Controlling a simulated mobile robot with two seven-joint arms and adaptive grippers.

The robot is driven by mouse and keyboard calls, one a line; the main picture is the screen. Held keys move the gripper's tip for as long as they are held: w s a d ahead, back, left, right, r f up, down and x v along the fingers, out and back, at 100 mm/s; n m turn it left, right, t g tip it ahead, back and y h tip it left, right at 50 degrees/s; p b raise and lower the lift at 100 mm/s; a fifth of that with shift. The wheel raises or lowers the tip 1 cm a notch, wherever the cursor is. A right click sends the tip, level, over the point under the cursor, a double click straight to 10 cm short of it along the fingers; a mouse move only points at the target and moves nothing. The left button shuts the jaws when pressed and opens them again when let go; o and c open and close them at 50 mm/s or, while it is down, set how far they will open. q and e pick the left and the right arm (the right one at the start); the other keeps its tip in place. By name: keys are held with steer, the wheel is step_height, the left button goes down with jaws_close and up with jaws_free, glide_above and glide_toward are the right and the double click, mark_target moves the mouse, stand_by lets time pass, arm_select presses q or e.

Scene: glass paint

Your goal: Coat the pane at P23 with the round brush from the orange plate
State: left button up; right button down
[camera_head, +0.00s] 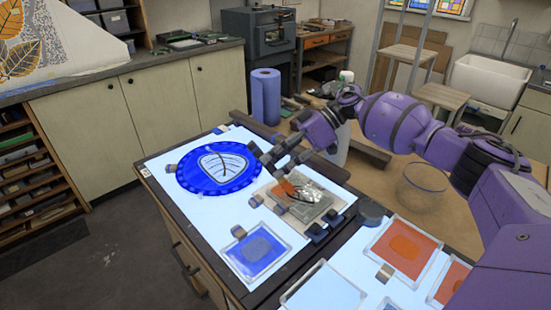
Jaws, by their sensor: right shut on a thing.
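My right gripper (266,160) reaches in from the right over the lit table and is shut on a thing. The held thing is too small and dark to make out, so I cannot tell whether it is the round brush. The gripper is at the right edge of a blue round disc that carries a pale leaf-shaped pane (224,166) with dark vein lines. I cannot tell whether they touch. No P23 label is readable. A clear-rimmed plate with an orange patch (404,249) lies at the front right. My left gripper is out of view.
A board with a clear wrapped item (312,196) and an orange-black tool lies below my right gripper. A plate with blue paint (254,253) lies at the front left, beside small blocks. Another orange plate (452,283) is partly hidden by my arm. A glass bowl (421,185) stands right.

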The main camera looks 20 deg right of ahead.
steer(key=shift+s+d+p, duration=0.2)
steer(key=shift+s+p, duration=0.1)
steer(key=shift+s, duration=0.2)
steer(key=shift+s+d+p, duration=0.2)
steer(key=shift+s+p, duration=0.05)
steer(key=shift+s, duration=0.2)
steer(key=shift+s+d+f, duration=0.1)
steer(key=shift+s, duration=0.15)
steer(key=shift+s+d, duration=0.35)
steer(key=shift+s, duration=0.4)
steer(key=shift+s+d, duration=0.3)
steer(key=shift+s, duration=0.5)
steer(key=shift+s+d, duration=0.35)
steer(key=shift+s, duration=0.4)
steer(key=shift+s+d, duration=0.2)
steer(key=shift+s, duration=0.3)
arm_select(q)
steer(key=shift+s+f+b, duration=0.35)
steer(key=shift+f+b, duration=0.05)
steer(key=shift+b, duration=0.4)
arm_select(e)
steer(key=d, duration=0.1)
steer(key=w+d+r, duration=0.1)
steer(key=d, duration=0.1)
steer(key=w+d, duration=0.1)
steer(key=shift+d+r, duration=0.25)
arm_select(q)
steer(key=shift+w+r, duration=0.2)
arm_select(e)
steer(key=shift+f, duration=0.1)
